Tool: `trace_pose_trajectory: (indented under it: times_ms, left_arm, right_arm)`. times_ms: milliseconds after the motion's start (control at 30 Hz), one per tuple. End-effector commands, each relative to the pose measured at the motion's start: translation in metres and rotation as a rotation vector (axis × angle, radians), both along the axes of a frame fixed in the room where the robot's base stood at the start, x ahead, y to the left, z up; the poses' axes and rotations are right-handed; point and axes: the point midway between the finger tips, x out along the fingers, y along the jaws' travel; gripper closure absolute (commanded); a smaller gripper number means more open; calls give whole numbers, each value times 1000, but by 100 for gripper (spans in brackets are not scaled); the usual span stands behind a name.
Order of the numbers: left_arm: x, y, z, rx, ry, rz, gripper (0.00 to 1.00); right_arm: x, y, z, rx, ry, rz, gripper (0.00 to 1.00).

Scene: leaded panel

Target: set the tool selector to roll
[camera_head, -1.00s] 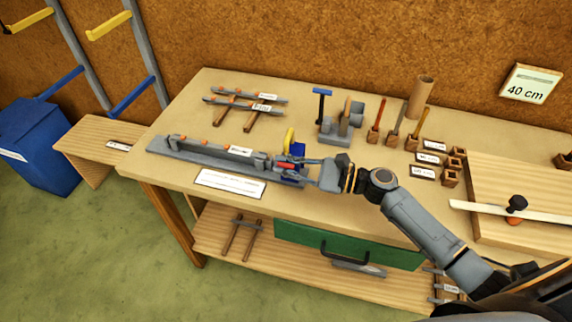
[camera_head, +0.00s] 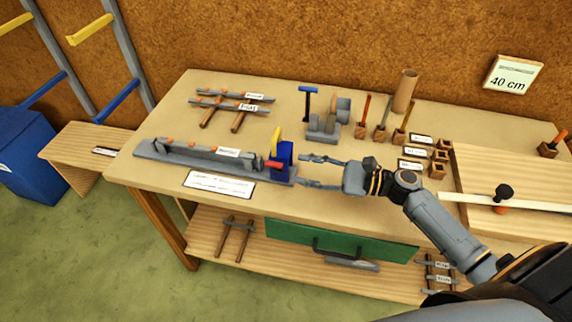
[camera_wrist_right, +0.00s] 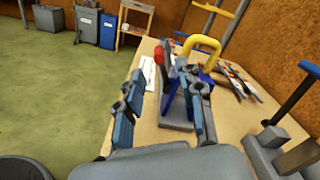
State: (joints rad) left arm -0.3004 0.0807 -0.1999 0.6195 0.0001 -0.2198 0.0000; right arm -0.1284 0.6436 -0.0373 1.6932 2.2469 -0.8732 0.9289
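At the right end of a long grey bench device (camera_head: 195,155) stands a blue block (camera_head: 285,152) with a yellow handle (camera_head: 276,137) and a red lever or knob (camera_head: 274,165). I cannot tell which part is the tool selector, and no "roll" mark is legible. My right gripper (camera_head: 302,170) is open and empty, just right of the blue block and apart from it. In the right wrist view the spread fingers (camera_wrist_right: 166,84) partly cover the blue block; the red knob (camera_wrist_right: 159,54) and yellow handle (camera_wrist_right: 204,44) show beyond them. My left gripper is not in view.
A white label card (camera_head: 219,185) lies in front of the device. Behind are racks with bars (camera_head: 232,104), a blue-topped tool (camera_head: 307,100) and several upright tools. Small wooden blocks (camera_head: 437,168) and a board (camera_head: 475,180) are at right. A green drawer (camera_head: 340,240) is below.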

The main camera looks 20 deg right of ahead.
Motion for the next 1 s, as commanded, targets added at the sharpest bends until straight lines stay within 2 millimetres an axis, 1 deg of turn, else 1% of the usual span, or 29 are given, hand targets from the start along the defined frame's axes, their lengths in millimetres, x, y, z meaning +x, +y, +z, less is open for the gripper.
trace_pose_trajectory:
  times_ms: [33, 133, 200, 333, 867, 967, 1000]
  left_arm:
    - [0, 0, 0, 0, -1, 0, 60]
    - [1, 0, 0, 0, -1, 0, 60]
    - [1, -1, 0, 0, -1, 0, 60]
    - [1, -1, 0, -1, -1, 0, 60]
    - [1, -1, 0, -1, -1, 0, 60]
    - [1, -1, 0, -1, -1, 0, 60]
    - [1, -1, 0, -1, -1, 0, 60]
  right_arm:
    - [-6, -8, -1, -1, 4, -1, 63]
    - [-14, -21, -1, -1, 2, -1, 63]
    - [-19, -28, -1, 0, 2, -1, 63]
    - [-23, -34, 0, 0, 0, 0, 63]
    - [-23, -34, 0, -1, -1, 0, 63]
    - [-29, -27, -5, -30, -14, 21, 63]
    - [-34, -19, -10, -58, -27, 40, 63]
